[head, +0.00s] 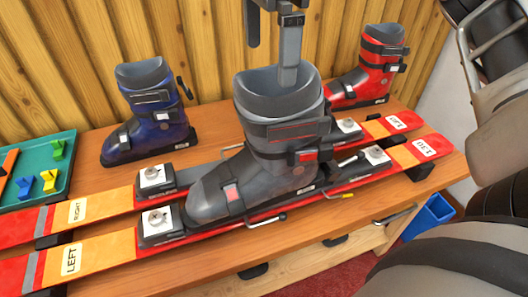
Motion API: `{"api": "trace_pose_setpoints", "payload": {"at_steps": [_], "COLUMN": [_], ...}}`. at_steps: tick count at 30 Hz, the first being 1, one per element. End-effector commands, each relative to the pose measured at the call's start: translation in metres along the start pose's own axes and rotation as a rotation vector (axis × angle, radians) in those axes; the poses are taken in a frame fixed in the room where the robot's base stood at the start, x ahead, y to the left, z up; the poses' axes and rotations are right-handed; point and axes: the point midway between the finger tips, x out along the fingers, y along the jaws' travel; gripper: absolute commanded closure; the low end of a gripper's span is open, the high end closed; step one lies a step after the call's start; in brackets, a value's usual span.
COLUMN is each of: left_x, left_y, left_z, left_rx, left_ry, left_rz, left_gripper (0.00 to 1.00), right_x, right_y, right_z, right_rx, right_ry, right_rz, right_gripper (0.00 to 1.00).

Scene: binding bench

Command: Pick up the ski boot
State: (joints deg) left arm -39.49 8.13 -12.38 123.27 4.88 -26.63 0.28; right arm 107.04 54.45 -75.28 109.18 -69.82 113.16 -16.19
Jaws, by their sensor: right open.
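A dark grey ski boot (268,150) with red buckle parts stands upright over the near ski (105,255), between its toe piece (160,222) and heel piece (374,157). I cannot tell whether its sole is seated on the ski. My right gripper (270,66) comes down from the top over the boot's cuff. It is open. A blue boot (150,115) and a red boot (370,70) stand farther back. My left gripper is not in view.
The far ski (108,208) lies parallel behind the near one. A green tray (66,145) with small coloured pieces is at left. A wooden slatted wall (90,60) closes the back. A blue bin (430,215) sits beyond the bench's right end. My arm fills the right side.

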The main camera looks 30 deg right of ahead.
Motion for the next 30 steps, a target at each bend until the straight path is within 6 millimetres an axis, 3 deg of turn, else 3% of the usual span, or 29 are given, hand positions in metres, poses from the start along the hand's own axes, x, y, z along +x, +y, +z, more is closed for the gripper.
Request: {"api": "trace_pose_setpoints", "payload": {"at_steps": [8, 16, 25, 26, 30], "left_x": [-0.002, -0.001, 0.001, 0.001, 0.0], "left_y": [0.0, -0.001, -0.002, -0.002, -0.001], "left_z": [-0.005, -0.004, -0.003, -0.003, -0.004], "left_rx": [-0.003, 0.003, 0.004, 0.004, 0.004], "left_ry": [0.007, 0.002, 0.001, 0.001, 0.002], "left_rz": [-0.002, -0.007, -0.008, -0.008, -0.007], "left_gripper": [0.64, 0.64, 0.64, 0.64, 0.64], "right_x": [0.02, 0.058, 0.065, 0.065, 0.064], "right_y": [0.0, 0.0, 0.0, 0.0, 0.0], "right_z": [0.001, 0.004, 0.004, 0.004, 0.004], "right_rx": [-0.001, 0.001, 0.001, 0.001, 0.001], "right_ry": [0.0, -0.001, -0.003, -0.003, -0.003], "right_rz": [0.0, 0.0, -0.001, -0.001, -0.001], "right_gripper": [0.0, 0.0, 0.0, 0.03, 0.42]}}
